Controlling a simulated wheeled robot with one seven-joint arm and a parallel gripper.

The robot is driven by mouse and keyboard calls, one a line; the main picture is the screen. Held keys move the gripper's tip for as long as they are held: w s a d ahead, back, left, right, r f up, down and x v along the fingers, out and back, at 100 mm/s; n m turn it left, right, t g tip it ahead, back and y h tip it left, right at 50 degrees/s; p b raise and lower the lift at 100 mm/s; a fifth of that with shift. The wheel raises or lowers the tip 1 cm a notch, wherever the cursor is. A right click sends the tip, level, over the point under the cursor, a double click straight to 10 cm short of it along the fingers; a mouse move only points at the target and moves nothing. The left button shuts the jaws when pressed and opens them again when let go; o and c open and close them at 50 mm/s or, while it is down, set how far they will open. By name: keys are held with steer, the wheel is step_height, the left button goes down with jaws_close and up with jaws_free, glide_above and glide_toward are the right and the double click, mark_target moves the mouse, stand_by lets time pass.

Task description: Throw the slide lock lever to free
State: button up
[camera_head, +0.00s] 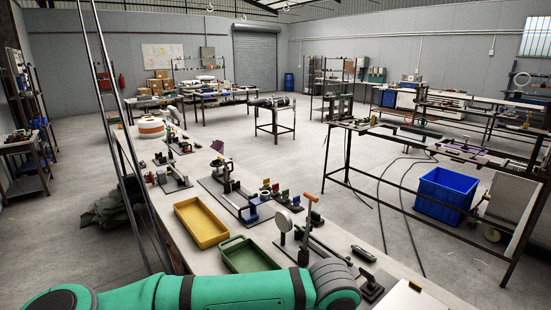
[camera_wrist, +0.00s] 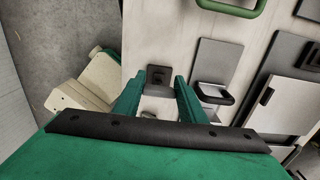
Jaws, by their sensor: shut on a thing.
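In the wrist view my gripper (camera_wrist: 160,76) reaches over the pale bench with its two green fingers either side of a small dark block (camera_wrist: 159,73). The fingers are shut on this block, which has a rounded recess in its top and stands on a grey plate (camera_wrist: 159,89). I cannot tell from its shape whether it is the slide lock lever. In the head view my green arm crosses the bottom edge, and my gripper is out of frame. An upright lever with an orange handle (camera_head: 308,197) stands on the bench there, away from my arm.
Right of my fingers in the wrist view stand a black loop-shaped bracket (camera_wrist: 214,93) and grey plates with fittings. A green tray (camera_head: 245,255) and a yellow tray (camera_head: 201,222) sit on the bench in the head view. The floor beyond is largely open.

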steer(key=shift+w+a+f, duration=0.25)
steer(key=shift+w+a, duration=0.2)
steer(key=shift+w, duration=0.05)
steer(key=shift+o, duration=0.2)
steer(key=shift+w+f, duration=0.1)
steer(key=o, duration=1.5)
steer(key=shift+a+f, duration=0.1)
steer(key=shift+c, duration=0.2)
step_height(320, 180, up, 11)
steer(key=shift+f, duration=0.1)
